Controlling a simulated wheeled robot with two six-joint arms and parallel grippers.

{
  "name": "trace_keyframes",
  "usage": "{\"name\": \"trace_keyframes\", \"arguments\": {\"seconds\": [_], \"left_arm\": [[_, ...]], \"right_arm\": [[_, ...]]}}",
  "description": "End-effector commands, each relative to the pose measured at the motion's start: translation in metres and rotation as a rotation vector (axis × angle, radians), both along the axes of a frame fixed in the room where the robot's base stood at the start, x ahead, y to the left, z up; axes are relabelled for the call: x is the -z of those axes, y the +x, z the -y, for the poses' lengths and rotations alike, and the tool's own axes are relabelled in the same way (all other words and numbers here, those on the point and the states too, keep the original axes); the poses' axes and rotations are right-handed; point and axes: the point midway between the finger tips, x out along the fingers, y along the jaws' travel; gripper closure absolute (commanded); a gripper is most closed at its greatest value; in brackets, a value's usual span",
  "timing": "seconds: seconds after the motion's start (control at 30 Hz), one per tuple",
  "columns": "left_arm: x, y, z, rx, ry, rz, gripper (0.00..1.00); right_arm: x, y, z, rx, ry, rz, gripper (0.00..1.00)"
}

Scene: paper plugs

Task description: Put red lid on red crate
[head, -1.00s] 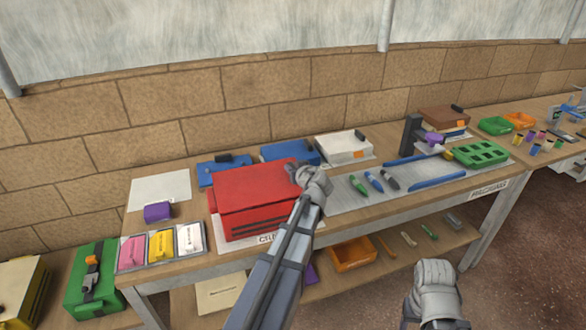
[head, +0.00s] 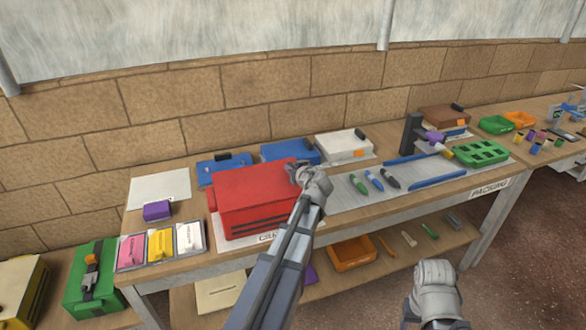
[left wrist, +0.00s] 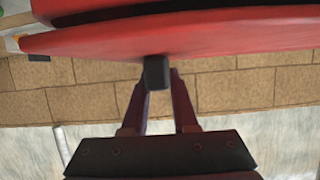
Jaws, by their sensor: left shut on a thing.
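The red lid (head: 250,180) lies over the red crate (head: 262,222) on the workbench, covering its top in the head view. The crate's front has dark stripes. My left gripper (head: 300,172) is at the lid's right end. In the left wrist view its fingers (left wrist: 160,76) are shut on the black handle (left wrist: 157,72) of the lid, whose red edge (left wrist: 215,38) spans the picture. A dark band shows beside the lid there; I cannot tell whether lid and crate touch all round. My right gripper (head: 437,280) is low at the right, its jaws not clear.
Blue boxes (head: 290,151) and a white box (head: 344,146) stand close behind the crate. Several markers (head: 374,180) lie to the right on a grey mat (head: 340,194). Pink, yellow and white packs (head: 160,244) sit to the left. A brick wall is behind.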

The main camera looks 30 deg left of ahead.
Motion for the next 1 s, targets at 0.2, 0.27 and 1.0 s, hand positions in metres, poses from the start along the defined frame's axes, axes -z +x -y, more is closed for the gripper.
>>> {"name": "trace_keyframes", "arguments": {"seconds": [0.2, 0.27, 1.0], "left_arm": [[0.0030, 0.0000, 0.0000, 0.000, 0.001, -0.001, 1.00], [0.0037, 0.0000, -0.0001, 0.000, 0.001, -0.001, 1.00], [0.0055, -0.0001, 0.0000, 0.000, -0.001, 0.001, 0.38]], "right_arm": [[0.0031, 0.0000, 0.0000, 0.000, 0.000, 0.000, 0.40], [0.0038, 0.0000, 0.0000, 0.000, 0.000, 0.000, 0.40], [0.0053, 0.0000, 0.0000, 0.000, 0.000, 0.000, 0.40]]}}
